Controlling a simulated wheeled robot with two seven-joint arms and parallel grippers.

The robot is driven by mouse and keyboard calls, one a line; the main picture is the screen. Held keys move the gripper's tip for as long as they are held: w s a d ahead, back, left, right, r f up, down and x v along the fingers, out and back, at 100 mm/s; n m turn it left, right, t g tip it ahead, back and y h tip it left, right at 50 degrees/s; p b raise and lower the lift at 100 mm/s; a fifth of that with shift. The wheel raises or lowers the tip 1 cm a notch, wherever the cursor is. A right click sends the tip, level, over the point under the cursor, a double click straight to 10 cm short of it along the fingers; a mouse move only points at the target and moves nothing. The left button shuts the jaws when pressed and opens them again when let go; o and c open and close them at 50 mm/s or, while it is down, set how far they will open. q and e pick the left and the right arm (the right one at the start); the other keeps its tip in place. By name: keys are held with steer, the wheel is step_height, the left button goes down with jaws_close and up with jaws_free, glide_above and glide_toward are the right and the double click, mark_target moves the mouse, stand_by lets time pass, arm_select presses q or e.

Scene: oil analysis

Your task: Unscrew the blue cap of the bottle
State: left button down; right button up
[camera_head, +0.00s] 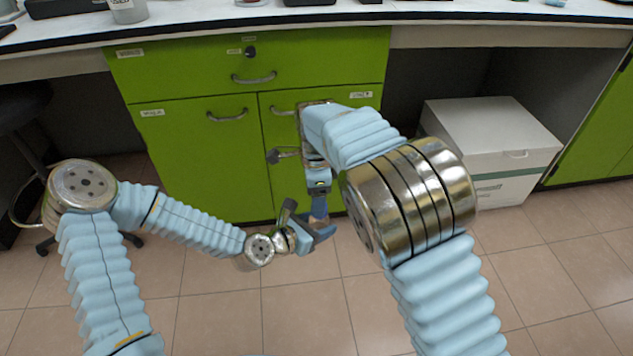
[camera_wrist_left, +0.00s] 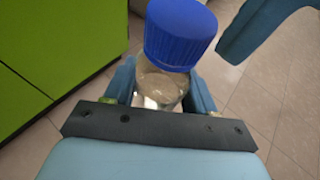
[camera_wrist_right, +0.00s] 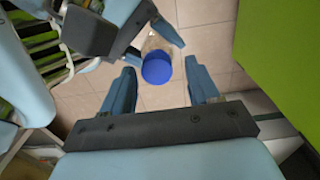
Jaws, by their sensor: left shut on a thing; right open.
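The bottle is clear glass with a ribbed blue cap (camera_wrist_left: 180,32) on its top. In the left wrist view its glass body (camera_wrist_left: 160,85) sits between the fingers of my left gripper (camera_wrist_left: 162,88), which is shut on it. The right wrist view shows the blue cap (camera_wrist_right: 157,68) facing that camera, ahead of and between the spread fingers of my right gripper (camera_wrist_right: 162,88). My right gripper is open, and the cap looks clear of both fingers. In the head view both grippers meet near the centre, where they largely hide the bottle.
Green cabinets (camera_head: 190,80) under a bench (camera_head: 430,15) stand close behind the grippers. A white box (camera_head: 490,135) stands on the tiled floor to the right. A dark stool (camera_head: 25,105) is at the left. The floor in front is clear.

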steer(key=shift+f, duration=0.65)
